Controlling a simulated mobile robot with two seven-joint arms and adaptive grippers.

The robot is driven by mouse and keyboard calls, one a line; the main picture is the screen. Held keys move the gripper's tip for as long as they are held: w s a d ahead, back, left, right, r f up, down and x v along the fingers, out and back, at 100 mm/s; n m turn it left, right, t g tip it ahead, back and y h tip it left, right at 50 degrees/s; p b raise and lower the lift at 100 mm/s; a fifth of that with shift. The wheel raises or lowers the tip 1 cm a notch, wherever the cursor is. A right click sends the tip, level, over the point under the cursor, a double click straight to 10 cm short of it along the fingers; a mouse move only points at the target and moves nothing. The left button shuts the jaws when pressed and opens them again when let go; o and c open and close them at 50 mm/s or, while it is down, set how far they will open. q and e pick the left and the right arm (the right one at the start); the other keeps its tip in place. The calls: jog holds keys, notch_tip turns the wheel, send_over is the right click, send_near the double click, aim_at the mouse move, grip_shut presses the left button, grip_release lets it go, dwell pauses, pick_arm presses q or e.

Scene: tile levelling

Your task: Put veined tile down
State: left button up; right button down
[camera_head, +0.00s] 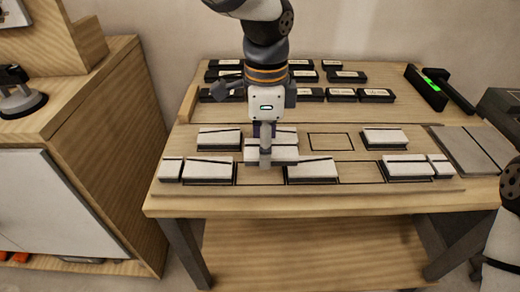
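A pale tile (285,153), which I take as the veined tile, is at my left gripper (265,150), the one in the middle. One finger overlaps its front face; the other finger is hidden. The tile appears held just above the wooden board (350,180), between its back and front rows. Veins are too small to make out. The front row has a bare gap (259,176) below the tile. In the back row, an outlined slot (330,141) is empty. My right arm shows only at the right edge, its gripper out of view.
White tiles lie on the board, such as a back left one (218,137) and a front one (312,170). Several dark-edged labelled pieces (341,94) stand behind. A black tool with a green light (428,87) lies at back right. Grey slabs (470,150) lie at the right.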

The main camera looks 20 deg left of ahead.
aim_at(255, 174)
pick_arm(q)
jog(key=f, duration=0.2)
jog(key=a+f, duration=0.2)
jog(key=f, duration=0.1)
jog(key=shift+w+a+f, duration=0.15)
jog(key=shift+w+f, duration=0.1)
jog(key=shift+f, duration=0.2)
jog(key=o, duration=1.2)
jog(key=shift+f, duration=0.1)
notch_tip(255, 174, up, 12)
jog(key=shift+r, duration=0.2)
